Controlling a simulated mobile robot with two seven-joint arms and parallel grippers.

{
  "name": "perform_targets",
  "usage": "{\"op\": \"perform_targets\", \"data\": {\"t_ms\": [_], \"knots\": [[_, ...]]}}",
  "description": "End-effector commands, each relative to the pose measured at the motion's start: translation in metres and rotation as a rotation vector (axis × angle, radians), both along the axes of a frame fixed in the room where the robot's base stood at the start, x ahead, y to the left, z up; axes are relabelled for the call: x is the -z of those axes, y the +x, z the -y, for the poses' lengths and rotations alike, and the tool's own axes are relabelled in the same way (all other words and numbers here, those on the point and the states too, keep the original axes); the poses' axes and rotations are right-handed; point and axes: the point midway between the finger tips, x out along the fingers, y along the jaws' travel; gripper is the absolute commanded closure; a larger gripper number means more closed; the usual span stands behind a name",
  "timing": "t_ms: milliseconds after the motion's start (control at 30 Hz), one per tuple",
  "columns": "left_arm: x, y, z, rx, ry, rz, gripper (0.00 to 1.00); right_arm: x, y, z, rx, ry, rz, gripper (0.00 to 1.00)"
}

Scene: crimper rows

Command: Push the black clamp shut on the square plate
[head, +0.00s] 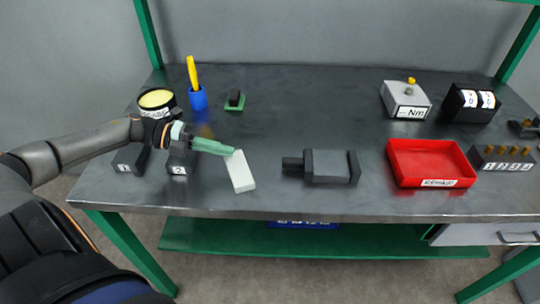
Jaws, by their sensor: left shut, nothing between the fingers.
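A small black clamp (236,97) stands on a green square plate (229,107) at the back left of the table. It is too small here to tell whether the clamp is open or shut. My left gripper (231,151) reaches in from the left with its green fingers closed together and nothing between them. Its tips are in front of the plate, apart from it, at the far end of a white block (241,174). I cannot tell whether they touch the block. My right gripper is not in view.
A blue cup (198,100) with a yellow tool and a round tin (157,98) are left of the plate. A grey vise (328,167) and red tray (430,160) stand right.

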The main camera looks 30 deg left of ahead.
Motion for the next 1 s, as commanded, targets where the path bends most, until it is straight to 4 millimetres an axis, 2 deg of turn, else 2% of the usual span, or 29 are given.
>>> {"op": "perform_targets", "data": {"t_ms": [400, 533, 700, 1000], "knots": [[0.021, 0.039, 0.064, 0.003, -0.005, 0.005, 1.0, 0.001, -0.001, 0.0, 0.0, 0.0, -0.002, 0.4], [0.02, 0.05, 0.082, 0.003, -0.004, 0.004, 1.0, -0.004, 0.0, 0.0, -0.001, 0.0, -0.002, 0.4], [0.022, 0.058, 0.094, 0.001, -0.003, 0.001, 1.0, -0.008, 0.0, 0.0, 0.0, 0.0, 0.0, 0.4], [0.023, 0.059, 0.097, 0.0, -0.001, 0.0, 1.0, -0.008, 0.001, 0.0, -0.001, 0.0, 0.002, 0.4]]}}
